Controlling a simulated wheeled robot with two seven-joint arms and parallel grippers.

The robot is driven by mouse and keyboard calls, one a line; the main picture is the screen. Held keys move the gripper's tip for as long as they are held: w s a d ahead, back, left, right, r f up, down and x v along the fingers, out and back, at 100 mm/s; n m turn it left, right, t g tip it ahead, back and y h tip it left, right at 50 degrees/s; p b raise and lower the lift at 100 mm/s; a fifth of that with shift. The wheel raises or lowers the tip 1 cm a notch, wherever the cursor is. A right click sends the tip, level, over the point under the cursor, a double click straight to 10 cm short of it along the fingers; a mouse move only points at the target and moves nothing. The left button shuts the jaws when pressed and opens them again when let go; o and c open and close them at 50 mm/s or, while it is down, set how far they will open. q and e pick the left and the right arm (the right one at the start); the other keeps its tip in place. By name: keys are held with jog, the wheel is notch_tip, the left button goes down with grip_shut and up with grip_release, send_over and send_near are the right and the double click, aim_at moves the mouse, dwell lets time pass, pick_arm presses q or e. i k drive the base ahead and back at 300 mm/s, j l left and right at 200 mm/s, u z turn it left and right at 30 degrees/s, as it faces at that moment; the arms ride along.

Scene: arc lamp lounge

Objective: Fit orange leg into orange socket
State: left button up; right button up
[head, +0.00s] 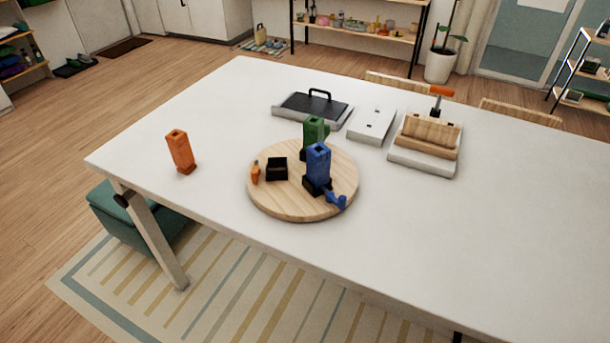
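The orange leg (181,153) stands upright on the white table at the left, apart from the round wooden board (300,207). It is a block with a dark hole in its top. On the board, a black socket (277,168) stands empty, with a small orange piece (255,173) just left of it. I take this to be the orange socket. A blue leg (318,163) stands in a black socket at the board's right front, with a blue lever-like piece (337,201) beside it. A green leg (314,132) stands behind, its base partly hidden. Neither gripper is in view.
Behind the board on the white table (440,240) are a dark-topped tray with a handle (313,107), a flat white box (371,124) and a wooden block on a white base (428,137). The table between the orange leg and the board is clear, as is the right front.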

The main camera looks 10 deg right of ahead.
aim_at(283, 192)
jog(key=i+j+z, duration=0.1)
jog(key=j, duration=0.25)
jog(key=i+j+z, duration=0.15)
jog(key=i+j, duration=0.15)
jog(key=i+j+z, duration=0.1)
jog(key=j, duration=0.35)
jog(key=i+j+z, duration=0.1)
jog(key=j, duration=0.3)
jog(key=i, duration=0.1)
